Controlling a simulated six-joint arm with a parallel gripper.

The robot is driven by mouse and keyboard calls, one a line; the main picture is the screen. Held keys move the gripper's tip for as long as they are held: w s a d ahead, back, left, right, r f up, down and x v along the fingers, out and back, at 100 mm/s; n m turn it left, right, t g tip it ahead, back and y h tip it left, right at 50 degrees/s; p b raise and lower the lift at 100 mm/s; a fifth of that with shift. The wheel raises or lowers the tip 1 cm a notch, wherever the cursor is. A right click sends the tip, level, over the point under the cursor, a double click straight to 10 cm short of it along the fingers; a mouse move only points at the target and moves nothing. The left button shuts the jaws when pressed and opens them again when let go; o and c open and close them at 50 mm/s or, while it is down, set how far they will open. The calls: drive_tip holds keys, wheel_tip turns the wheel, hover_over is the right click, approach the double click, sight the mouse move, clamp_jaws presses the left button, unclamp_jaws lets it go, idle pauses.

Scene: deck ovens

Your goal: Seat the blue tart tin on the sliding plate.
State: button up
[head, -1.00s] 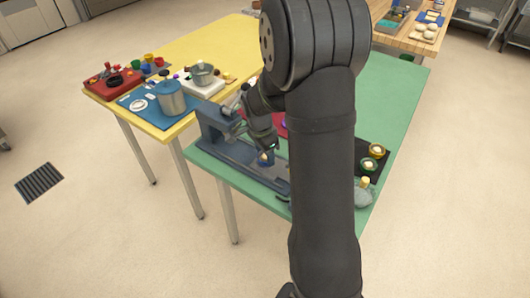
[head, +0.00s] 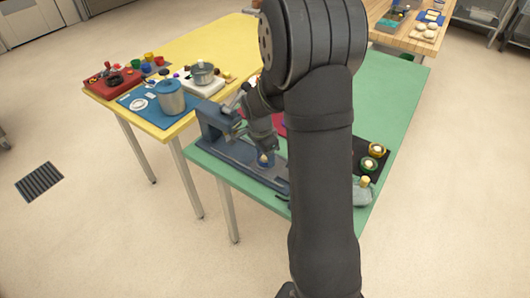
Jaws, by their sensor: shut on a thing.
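The blue tart tin (head: 265,163) is small in the head view, with a pale filling showing in it. My gripper (head: 265,153) comes down over the tin from above and is shut on it; the fingers are small and partly hidden. The tin is at the long blue-grey bed of a press-like machine (head: 229,151), low over its right part. The sliding plate cannot be made out clearly from the bed, and I cannot tell whether the tin touches it. My arm hides the area right of the tin.
The machine stands on the green table (head: 394,92). A dark mat with yellow (head: 376,149) and green (head: 369,164) tins lies to the right.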

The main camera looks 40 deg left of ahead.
drive_tip(key=shift+f, duration=0.1)
drive_tip(key=o, duration=0.7)
drive_tip(key=r, duration=0.7)
drive_tip(key=s+r, duration=0.1)
drive_tip(key=r, duration=0.3)
drive_tip(key=shift+s+a, duration=0.1)
drive_tip(key=shift+a, duration=0.15)
drive_tip(key=shift+f, duration=0.1)
drive_tip(key=shift+w+d+f, duration=0.1)
drive_tip(key=shift+w+f, duration=0.05)
drive_tip(key=shift+f, duration=1.3)
drive_tip(key=shift+w+d+f, duration=0.1)
drive_tip(key=shift+w+f, duration=0.1)
drive_tip(key=shift+f, duration=1.25)
drive_tip(key=shift+w+f, duration=0.15)
drive_tip(key=shift+f, duration=1.3)
